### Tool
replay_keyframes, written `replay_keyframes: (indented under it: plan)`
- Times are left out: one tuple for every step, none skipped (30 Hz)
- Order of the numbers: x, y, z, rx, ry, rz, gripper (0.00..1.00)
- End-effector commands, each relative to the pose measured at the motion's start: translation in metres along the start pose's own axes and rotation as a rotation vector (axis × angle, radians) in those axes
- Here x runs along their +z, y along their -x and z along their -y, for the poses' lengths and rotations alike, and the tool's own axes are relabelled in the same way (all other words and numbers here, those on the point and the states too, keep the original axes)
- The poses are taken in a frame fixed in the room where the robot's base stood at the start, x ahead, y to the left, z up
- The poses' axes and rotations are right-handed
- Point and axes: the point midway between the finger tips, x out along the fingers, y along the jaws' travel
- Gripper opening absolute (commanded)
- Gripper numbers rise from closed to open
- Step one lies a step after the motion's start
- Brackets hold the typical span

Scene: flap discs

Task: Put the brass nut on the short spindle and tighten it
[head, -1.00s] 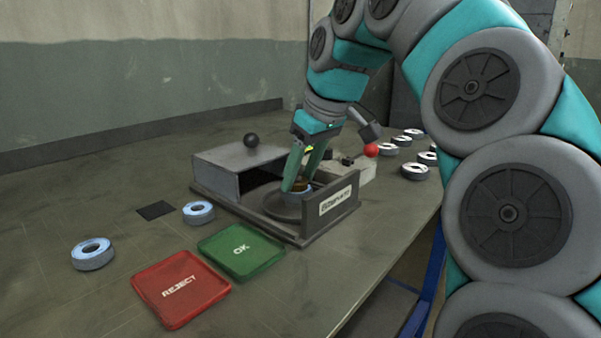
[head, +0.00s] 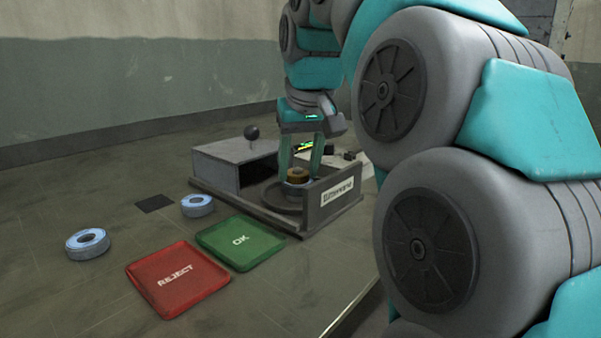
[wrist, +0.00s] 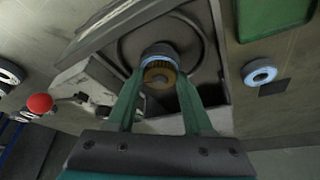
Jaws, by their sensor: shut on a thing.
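The brass nut (head: 298,174) is between the two fingers of my gripper (head: 301,172), which is shut on it. In the wrist view the nut (wrist: 160,74) shows as a ribbed brass ring between the fingertips (wrist: 158,78). A blue-edged flap disc (wrist: 157,50) lies directly behind it, over the round plate (wrist: 127,48) of the grey fixture (head: 325,213). The nut appears at or just above the disc. The spindle is hidden or too small to make out, so I cannot tell how far the nut sits on it.
The fixture has a box (head: 217,168) and a black ball knob (head: 251,132). A green OK tray (head: 241,241) and a red REJECT tray (head: 177,280) lie in front. Two flap discs (head: 88,243) (head: 197,205) lie left. A red knob (wrist: 40,103) shows in the wrist view.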

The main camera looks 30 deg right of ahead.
Motion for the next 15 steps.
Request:
replay_keyframes:
  plan:
    - [0.0004, -0.0015, 0.0001, 0.007, -0.015, 0.002, 0.0]
    - [0.0003, -0.0012, 0.0002, 0.009, -0.02, 0.002, 0.0]
    - [0.0004, -0.001, 0.0004, 0.009, -0.023, 0.003, 0.0]
    - [0.0003, -0.0009, 0.0005, 0.009, -0.023, 0.003, 0.0]
    - [0.0004, -0.0008, 0.0005, 0.009, -0.023, 0.003, 0.0]
    - [0.0005, -0.0009, 0.0005, 0.008, -0.022, 0.004, 0.0]
    - [0.0005, -0.0009, 0.0005, 0.008, -0.021, 0.004, 0.0]
    - [0.0006, -0.0009, 0.0005, 0.008, -0.021, 0.004, 0.53]
    - [0.0005, -0.0009, 0.0005, 0.008, -0.021, 0.004, 0.58]
    - [0.0005, -0.0009, 0.0005, 0.008, -0.021, 0.004, 0.61]
    - [0.0006, -0.0009, 0.0005, 0.008, -0.02, 0.004, 0.65]
    - [0.0006, -0.0009, 0.0004, 0.008, -0.02, 0.004, 0.69]
    - [0.0006, -0.0008, 0.0004, 0.008, -0.02, 0.004, 0.73]
    - [0.0005, -0.0008, 0.0004, 0.008, -0.02, 0.003, 0.76]
    - [0.0005, -0.0008, 0.0004, 0.008, -0.02, 0.003, 0.8]
